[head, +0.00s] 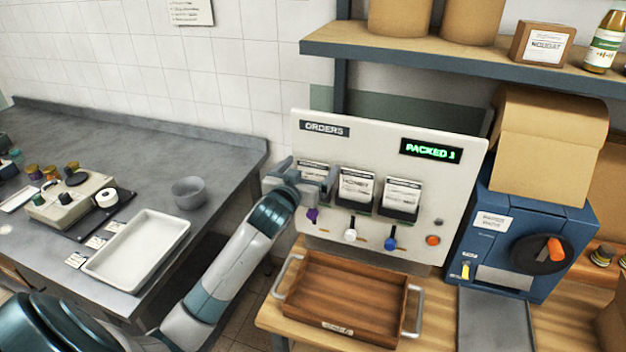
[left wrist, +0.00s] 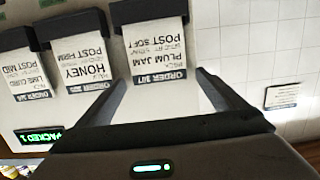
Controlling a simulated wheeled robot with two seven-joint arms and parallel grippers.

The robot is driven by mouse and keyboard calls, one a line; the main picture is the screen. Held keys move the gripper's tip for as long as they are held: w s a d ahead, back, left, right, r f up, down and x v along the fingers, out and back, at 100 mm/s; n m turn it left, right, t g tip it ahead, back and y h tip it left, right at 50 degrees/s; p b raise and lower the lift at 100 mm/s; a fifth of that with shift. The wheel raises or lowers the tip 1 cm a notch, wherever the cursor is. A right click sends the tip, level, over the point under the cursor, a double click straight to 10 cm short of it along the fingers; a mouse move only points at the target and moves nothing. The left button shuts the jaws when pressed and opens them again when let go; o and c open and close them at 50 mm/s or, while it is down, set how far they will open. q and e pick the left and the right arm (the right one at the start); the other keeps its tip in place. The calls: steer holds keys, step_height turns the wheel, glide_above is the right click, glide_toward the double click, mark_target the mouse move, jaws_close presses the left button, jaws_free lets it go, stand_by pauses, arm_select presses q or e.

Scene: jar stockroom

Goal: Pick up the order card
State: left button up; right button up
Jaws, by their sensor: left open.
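Three white order cards hang in dark holders on the orders board (head: 330,225). The left one, largely hidden behind my left gripper (head: 322,180) in the head view, is the plum jam card (left wrist: 158,50), marked "post soft". The middle card is honey (head: 357,187), marked "post firm". The right card (head: 401,196) is marked "post mid". My left gripper is open in front of the plum jam card. In the left wrist view its fingers (left wrist: 164,82) stand either side of that card's printed end; I cannot tell whether they touch it.
Below the cards are purple, white and blue knobs and an orange button (head: 432,240). A wooden tray (head: 345,297) with metal handles stands under the board. A blue machine (head: 505,245) is at the right. A grey counter (head: 130,135) with a white tray (head: 140,250) is at the left.

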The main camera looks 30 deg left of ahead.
arm_select(q)
steer(key=c, duration=1.2)
steer(key=shift+c, duration=1)
steer(key=shift+r, duration=0.2)
step_height(320, 180, up, 28)
steer(key=b, duration=0.6)
steer(key=shift+f+b, duration=0.15)
steer(key=shift+b, duration=0.2)
